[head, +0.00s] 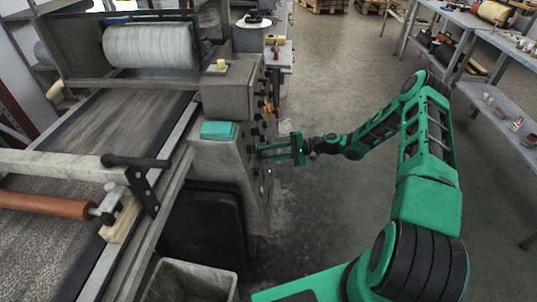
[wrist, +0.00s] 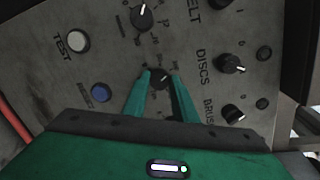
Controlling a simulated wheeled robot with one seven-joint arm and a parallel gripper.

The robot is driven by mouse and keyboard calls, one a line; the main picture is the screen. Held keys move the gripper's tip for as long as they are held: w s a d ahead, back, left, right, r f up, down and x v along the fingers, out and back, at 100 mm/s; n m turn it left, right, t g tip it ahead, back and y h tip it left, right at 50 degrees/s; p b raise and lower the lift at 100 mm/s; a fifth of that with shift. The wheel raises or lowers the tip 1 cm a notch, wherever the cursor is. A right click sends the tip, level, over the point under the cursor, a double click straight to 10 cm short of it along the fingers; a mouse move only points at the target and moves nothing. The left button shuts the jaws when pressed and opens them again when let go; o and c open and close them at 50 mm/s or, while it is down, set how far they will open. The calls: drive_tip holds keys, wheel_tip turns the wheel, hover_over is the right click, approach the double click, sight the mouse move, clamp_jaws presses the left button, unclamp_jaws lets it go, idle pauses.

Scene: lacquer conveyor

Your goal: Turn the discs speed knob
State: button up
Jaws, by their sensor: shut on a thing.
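The control panel (wrist: 110,75) fills most of the wrist view, rotated sideways. A black dial knob (wrist: 158,76) with a white pointer mark sits in line with the word DISCS. My gripper (wrist: 160,80) is shut on this knob, one green finger on each side. Part of the knob and its scale is hidden by the fingers. In the head view my gripper (head: 262,152) reaches the right face of the machine's grey control housing (head: 228,160), and the held knob is too small to tell there.
Near the held knob are another dial knob (wrist: 142,17), a switch by DISCS (wrist: 230,64), a switch by BRUSH (wrist: 233,113), a white TEST button (wrist: 78,41) and a blue RESET button (wrist: 100,92).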

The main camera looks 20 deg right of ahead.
drive_tip(key=shift+s+f+m, duration=0.1)
drive_tip(key=shift+f+m, duration=0.15)
drive_tip(key=shift+m, duration=0.05)
drive_tip(key=o, duration=1)
drive_tip(key=shift+o, duration=0.2)
drive_tip(key=shift+r, duration=0.1)
drive_tip(key=v, duration=1)
drive_tip(key=shift+d, duration=0.35)
